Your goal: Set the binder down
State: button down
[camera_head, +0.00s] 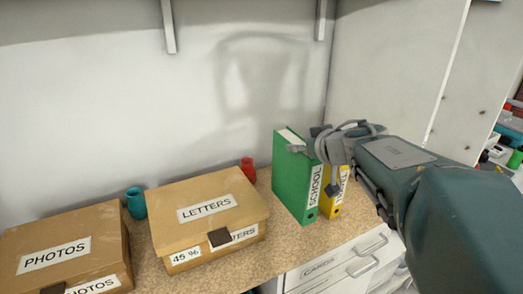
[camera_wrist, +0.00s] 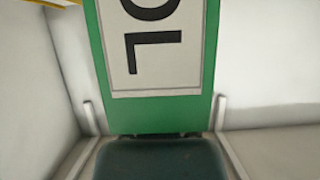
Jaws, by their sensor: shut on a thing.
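The green binder (camera_head: 294,190) stands upright at the right end of the speckled counter, its spine labelled SCHOOL. Its spine also fills the middle of the wrist view (camera_wrist: 158,112), with the letters OL turned sideways. My gripper (camera_head: 317,158) comes in from the right and is shut on the green binder's upper part. One finger is by its left side; the other hangs in front of the yellow binder. The binder's lower edge looks at or very near the counter; I cannot tell whether it touches.
A yellow binder (camera_head: 334,204) stands close on the right, partly hidden by my gripper. A LETTERS box (camera_head: 226,184), a red cup (camera_head: 248,171), a teal cup (camera_head: 136,203) and a PHOTOS box (camera_head: 70,245) are left. The counter (camera_head: 278,248) is bare in front; drawers (camera_head: 338,266) lie below.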

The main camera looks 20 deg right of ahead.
jog(key=w+d+f, duration=0.1)
jog(key=w+f, duration=0.4)
jog(key=f, duration=0.4)
jog(key=shift+d, duration=0.15)
jog(key=shift+f, duration=0.1)
jog(key=shift+c, duration=0.4)
grip_release()
